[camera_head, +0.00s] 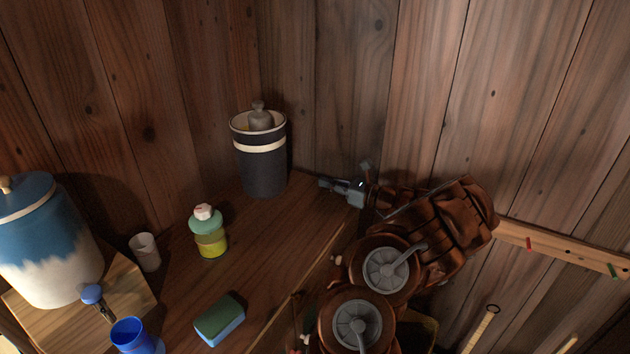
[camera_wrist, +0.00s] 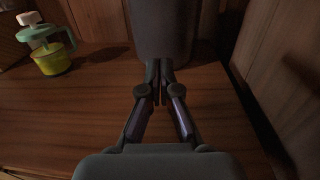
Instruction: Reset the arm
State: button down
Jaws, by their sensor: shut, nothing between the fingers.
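My gripper (camera_head: 327,184) is at the end of my brown arm, above the right part of the wooden shelf (camera_head: 285,225). In the wrist view my gripper (camera_wrist: 159,70) has its fingers together with nothing between them. They point at a dark canister (camera_head: 262,172) with a cream band. It also shows in the wrist view (camera_wrist: 165,28), just ahead of the fingertips. In the head view a gap lies between the canister and the fingers.
A yellow-green bottle (camera_head: 211,243), a pale cup (camera_head: 145,252), a sponge (camera_head: 220,320) and a blue cup (camera_head: 135,337) stand left of my arm. A large blue-and-white jar (camera_head: 45,250) is at far left. Wooden walls close in behind.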

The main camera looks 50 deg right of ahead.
jog(key=shift+s+d, duration=0.1)
jog(key=shift+s, duration=0.35)
